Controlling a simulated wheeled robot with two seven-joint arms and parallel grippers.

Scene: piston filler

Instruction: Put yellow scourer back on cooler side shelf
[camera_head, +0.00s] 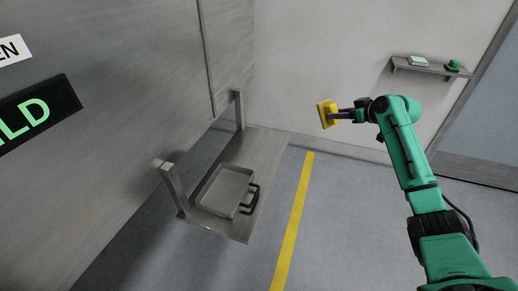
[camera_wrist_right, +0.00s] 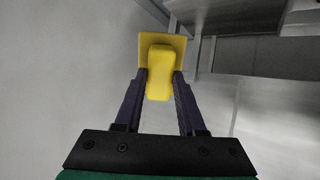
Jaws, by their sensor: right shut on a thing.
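The yellow scourer (camera_head: 325,115) is held in the air by my right gripper (camera_head: 344,115), which is shut on it. In the right wrist view the scourer (camera_wrist_right: 160,70) sits between the two fingertips of the gripper (camera_wrist_right: 160,86), with a flat plate at its far end. A grey metal shelf (camera_head: 262,150) juts from the side of the large metal cooler (camera_head: 150,110), left of and below the scourer in the head view. A grey tray (camera_head: 222,190) with a black handle lies on this shelf. My left gripper is not in view.
Two upright posts (camera_head: 239,110) stand on the shelf's cooler side. A small wall shelf (camera_head: 432,68) at the upper right holds a green item (camera_head: 453,64) and a pale box (camera_head: 418,61). A yellow floor line (camera_head: 293,220) runs beside the metal shelf. The shelf's far end is bare.

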